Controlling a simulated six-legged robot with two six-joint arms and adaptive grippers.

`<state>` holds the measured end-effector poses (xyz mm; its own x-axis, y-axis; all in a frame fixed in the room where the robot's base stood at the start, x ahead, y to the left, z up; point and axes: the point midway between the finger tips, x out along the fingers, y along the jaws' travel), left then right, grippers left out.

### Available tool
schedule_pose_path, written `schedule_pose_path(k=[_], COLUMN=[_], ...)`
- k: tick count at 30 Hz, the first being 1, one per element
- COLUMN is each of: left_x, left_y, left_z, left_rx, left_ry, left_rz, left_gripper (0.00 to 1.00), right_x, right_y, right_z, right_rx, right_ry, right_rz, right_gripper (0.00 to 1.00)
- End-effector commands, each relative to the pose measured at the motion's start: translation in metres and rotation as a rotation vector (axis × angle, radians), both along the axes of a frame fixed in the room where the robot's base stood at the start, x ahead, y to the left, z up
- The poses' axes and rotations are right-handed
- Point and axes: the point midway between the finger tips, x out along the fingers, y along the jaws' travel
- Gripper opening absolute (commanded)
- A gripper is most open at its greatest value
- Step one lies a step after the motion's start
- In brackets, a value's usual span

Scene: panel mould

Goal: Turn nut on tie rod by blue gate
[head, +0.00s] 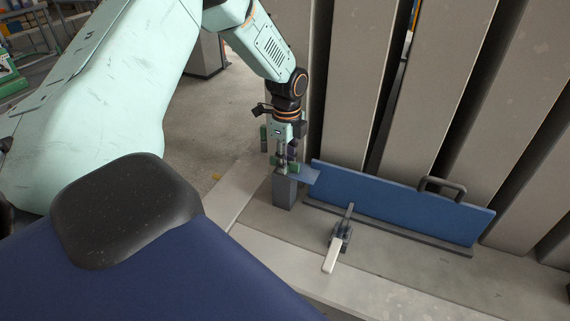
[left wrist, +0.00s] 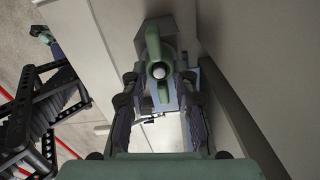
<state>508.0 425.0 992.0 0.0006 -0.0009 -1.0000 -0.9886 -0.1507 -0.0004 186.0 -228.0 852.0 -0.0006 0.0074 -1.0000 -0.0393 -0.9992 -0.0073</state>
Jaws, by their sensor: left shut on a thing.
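The blue gate (head: 400,204) stands on edge on the floor slab at right, with a dark handle on its top. My left gripper (head: 285,162) points down at the gate's left end, above a grey post (head: 284,193). In the left wrist view the green wing nut (left wrist: 153,46) sits around the pale round end of the tie rod (left wrist: 159,71). The nut's wings run up and down in that picture. In the head view, the fingers partly hide the nut.
A toggle clamp (head: 340,237) with a pale handle stands in front of the gate. Tall grey panels (head: 430,80) lean close behind the gate. Open floor (head: 215,120) lies left of the post. The left wrist view shows a black frame (left wrist: 45,110) at left.

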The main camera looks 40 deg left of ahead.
Motion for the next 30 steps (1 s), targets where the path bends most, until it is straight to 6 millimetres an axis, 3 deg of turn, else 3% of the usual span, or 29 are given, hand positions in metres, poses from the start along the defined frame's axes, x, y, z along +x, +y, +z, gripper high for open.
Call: schedule_pose_path(k=[12, 19, 20, 30], left_x=[-0.002, -0.0018, -0.0017, -0.0019], left_y=[0.0011, 0.0017, 0.0018, 0.0006], left_z=[0.0004, 0.0009, 0.0009, 0.0003], left_rx=[0.005, 0.005, 0.005, 0.002], left_ry=[0.001, 0.001, 0.001, 0.001], left_rz=[-0.296, -0.31, -0.309, -0.304], left_gripper=[0.0, 0.0, 0.32, 0.58], right_x=[0.0, 0.0, 0.0, -0.0001], right_y=[0.0, 0.0, 0.0, 0.0], right_z=[-0.0008, -0.0006, -0.0006, -0.0007], right_rx=[0.0, 0.0, 0.0, 0.0], right_ry=[0.0, 0.0, 0.0, 0.0], right_rz=[0.0, 0.0, 0.0, 0.0], right_gripper=[0.38, 0.38, 0.38, 0.38])
